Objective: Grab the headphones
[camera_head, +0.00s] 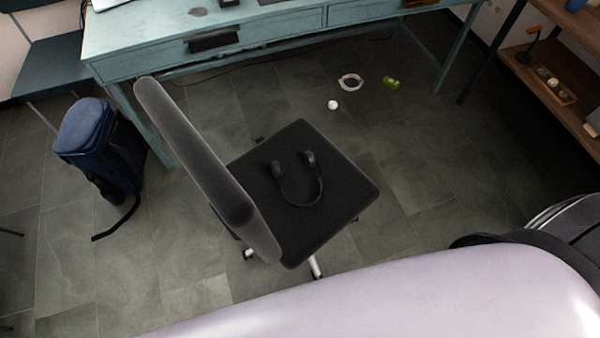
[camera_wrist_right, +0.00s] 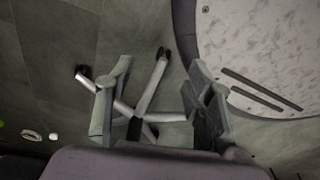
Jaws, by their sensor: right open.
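The black headphones (camera_head: 280,169) lie on the black seat of the office chair (camera_head: 340,190) in the head view. Their ear cups point toward the desk and the headband curves toward me. My right gripper (camera_wrist_right: 155,100) is open in the right wrist view, with nothing between its fingers. Beyond the fingers, the chair's star-shaped legs and casters (camera_wrist_right: 152,85) stand on the floor. The headphones do not show in the wrist view. My left gripper is in neither view.
The chair's tall backrest (camera_head: 200,160) rises left of the seat. A teal desk (camera_head: 290,35) stands behind. A blue backpack (camera_head: 100,145) is at left, a wooden shelf (camera_head: 555,75) at right. Small items, including a white ball (camera_head: 333,104), lie on the floor.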

